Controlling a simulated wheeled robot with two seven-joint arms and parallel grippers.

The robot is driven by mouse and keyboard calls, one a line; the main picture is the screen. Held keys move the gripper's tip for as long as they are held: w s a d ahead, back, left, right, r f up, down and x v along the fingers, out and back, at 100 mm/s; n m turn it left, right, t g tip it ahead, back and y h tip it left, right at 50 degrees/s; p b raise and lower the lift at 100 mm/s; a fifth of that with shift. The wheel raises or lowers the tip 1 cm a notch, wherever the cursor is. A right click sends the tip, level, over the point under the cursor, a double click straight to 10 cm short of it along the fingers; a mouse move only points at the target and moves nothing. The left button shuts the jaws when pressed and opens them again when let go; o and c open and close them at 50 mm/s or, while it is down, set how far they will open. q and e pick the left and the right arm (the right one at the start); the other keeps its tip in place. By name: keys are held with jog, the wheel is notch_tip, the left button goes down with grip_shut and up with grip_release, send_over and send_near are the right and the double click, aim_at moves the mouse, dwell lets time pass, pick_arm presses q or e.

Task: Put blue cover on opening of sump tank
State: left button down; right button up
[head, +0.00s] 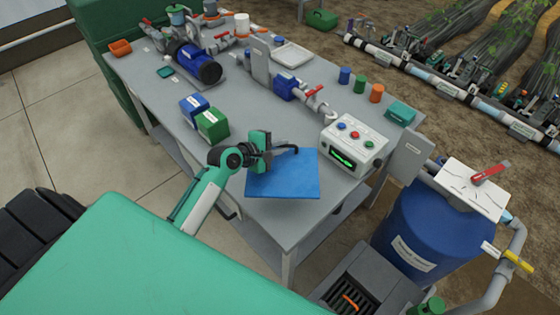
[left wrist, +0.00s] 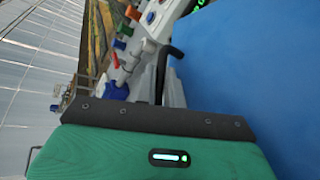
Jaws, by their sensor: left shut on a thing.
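The blue cover (head: 284,178) is a flat square panel at the table's front edge. My left gripper (head: 278,152) is at its back left part, shut on it near a dark bent handle. In the left wrist view the blue cover (left wrist: 255,75) fills the right side, beside the dark handle (left wrist: 168,62); the grip itself is partly hidden. A round blue tank (head: 430,228) with a white label stands at the right, a cracked white plate (head: 466,188) on top. A grey box with a slatted opening (head: 352,290) stands at the bottom. I cannot tell which is the sump tank. My right gripper is not in view.
The grey table (head: 255,100) carries a control box (head: 352,143), blue and green boxes (head: 212,124), a pump (head: 196,62) and pipes. A red-handled tool (head: 490,172) lies on the white plate. Grey pipe with a yellow valve handle (head: 518,262) runs beside the tank.

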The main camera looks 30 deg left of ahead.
pick_arm(q)
notch_tip(320, 180, up, 6)
jog(key=s+d+r, duration=0.6)
jog(key=s+d, duration=0.1)
jog(key=s, duration=0.2)
jog(key=shift+s+a+f+n+t+y, duration=0.1)
jog(key=shift+s+f+n+t+y, duration=0.1)
jog(key=shift+s+f+n+y, duration=0.65)
jog(key=shift+s+d+f+n+t+y, duration=0.1)
jog(key=shift+s+f+n+t+y, duration=0.2)
jog(key=shift+s+n+y, duration=0.55)
jog(key=shift+s+a+f+n+t+y, duration=0.1)
jog(key=shift+s+f+n+y, duration=0.5)
jog(key=shift+y, duration=0.5)
